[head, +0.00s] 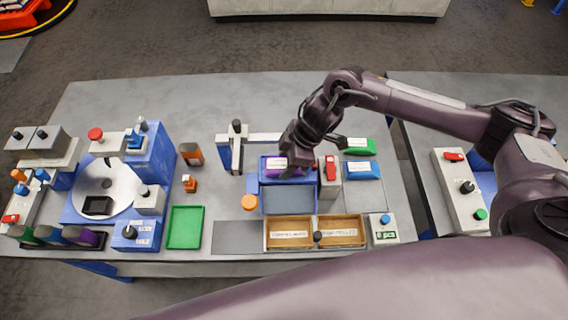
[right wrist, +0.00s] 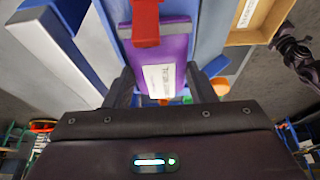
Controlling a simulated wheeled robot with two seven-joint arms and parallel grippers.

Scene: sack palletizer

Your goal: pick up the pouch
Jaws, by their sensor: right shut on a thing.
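A purple pouch (head: 270,164) with a white label lies at the blue tray (head: 263,181) in the middle of the table. My right gripper (head: 297,168) reaches down over it from the right and hides part of it. In the right wrist view the purple pouch (right wrist: 172,50) shows between the two dark fingers (right wrist: 162,88), which are shut on it. I cannot tell whether it is clear of the tray. A green pouch (head: 361,150) and a blue pouch (head: 364,171) lie to the right. My left gripper is not in view.
A grey post with a red lever (head: 330,168) stands close right of my right gripper; a red part (right wrist: 146,22) overlaps the pouch in the wrist view. Two labelled wooden bins (head: 290,246) are in front. A green tray (head: 184,228) and a round turntable station (head: 98,186) are left.

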